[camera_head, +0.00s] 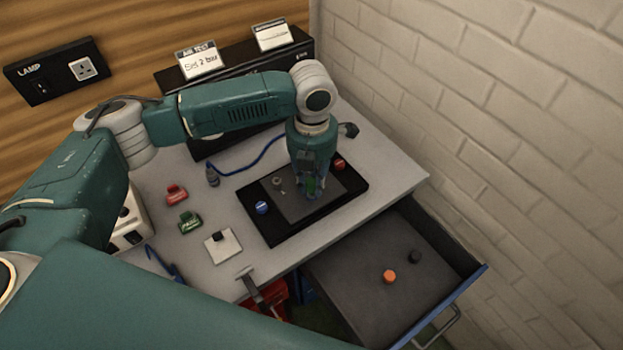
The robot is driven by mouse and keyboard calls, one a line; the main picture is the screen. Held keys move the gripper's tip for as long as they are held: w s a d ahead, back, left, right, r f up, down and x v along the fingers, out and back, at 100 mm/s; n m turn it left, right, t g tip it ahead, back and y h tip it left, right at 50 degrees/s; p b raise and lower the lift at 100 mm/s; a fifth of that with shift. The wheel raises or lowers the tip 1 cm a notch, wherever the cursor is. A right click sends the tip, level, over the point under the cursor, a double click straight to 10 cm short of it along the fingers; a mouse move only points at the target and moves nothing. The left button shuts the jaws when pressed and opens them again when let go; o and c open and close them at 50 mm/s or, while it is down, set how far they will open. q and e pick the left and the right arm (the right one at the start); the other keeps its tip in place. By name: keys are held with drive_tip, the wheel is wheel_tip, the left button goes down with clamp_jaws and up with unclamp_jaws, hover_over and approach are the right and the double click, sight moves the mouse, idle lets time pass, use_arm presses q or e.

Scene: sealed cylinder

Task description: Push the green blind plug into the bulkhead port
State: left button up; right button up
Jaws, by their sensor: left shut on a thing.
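My left gripper (312,190) points down over the dark grey block on the black base plate (283,236). It is shut on the green blind plug (314,185), of which only a small green patch shows between the fingers. The plug is low, close to the block's top; whether it touches or sits in a port I cannot tell, as the fingers hide that spot. A small metal fitting (277,182) stands on the block just left of the gripper. My right gripper is not in view.
Red (176,194) and green (190,221) pieces and a white pad (223,246) lie to the left. The open drawer (350,293) holds an orange (389,276) and a black piece (415,257).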

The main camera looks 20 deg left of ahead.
sight(312, 181)
use_arm(q)
drive_tip(key=shift+f, duration=0.55)
idle(0.4)
drive_tip(key=o, duration=1.1)
drive_tip(key=shift+o, duration=0.2)
wheel_tip(312, 181, up, 12)
